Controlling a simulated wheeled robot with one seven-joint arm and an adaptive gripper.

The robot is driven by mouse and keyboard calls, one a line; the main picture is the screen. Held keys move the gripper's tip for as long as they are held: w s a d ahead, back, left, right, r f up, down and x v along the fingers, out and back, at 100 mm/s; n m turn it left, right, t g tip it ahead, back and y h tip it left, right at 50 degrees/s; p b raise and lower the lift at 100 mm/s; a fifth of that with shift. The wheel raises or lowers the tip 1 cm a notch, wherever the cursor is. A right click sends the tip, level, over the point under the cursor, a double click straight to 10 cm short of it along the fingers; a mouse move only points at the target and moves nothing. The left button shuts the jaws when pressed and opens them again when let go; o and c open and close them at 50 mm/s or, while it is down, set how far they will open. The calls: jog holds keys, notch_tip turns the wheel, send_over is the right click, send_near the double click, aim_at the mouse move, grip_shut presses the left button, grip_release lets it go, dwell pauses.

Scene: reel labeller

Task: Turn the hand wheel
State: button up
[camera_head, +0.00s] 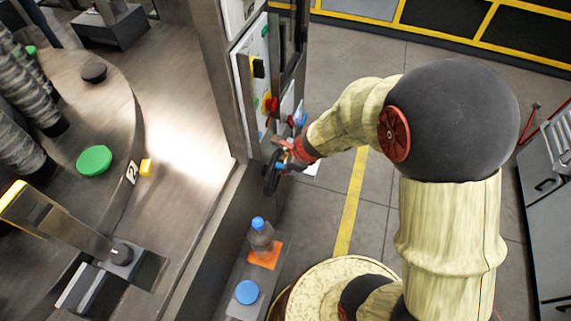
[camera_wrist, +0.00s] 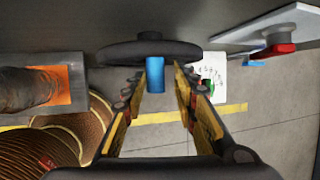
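The hand wheel is a black disc (camera_head: 271,174) standing upright on the side of the machine, with a short blue handle (camera_head: 281,166) sticking out. In the wrist view the wheel (camera_wrist: 125,53) is seen nearly edge-on at top centre, and its blue handle (camera_wrist: 155,76) points toward me. My gripper (camera_head: 288,157) is at the wheel, partly hidden by my own wrist. In the wrist view my gripper (camera_wrist: 161,84) is open, one finger on each side of the blue handle. Gaps show between the handle and both fingers, so nothing appears gripped.
A control panel (camera_head: 243,98) with a red knob (camera_head: 271,104) stands just above the wheel; the knob (camera_wrist: 279,50) is right in the wrist view. Below the wheel, a bottle (camera_head: 261,237) stands on an orange pad (camera_head: 266,259) near a blue disc (camera_head: 247,292). Open floor lies right.

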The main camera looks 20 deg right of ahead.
jog(key=shift+o, duration=0.6)
jog(key=shift+r, duration=0.1)
jog(key=shift+s+d+r, duration=0.1)
jog(key=shift+r, duration=0.15)
jog(key=v, duration=1.1)
jog(key=shift+s+r, duration=0.1)
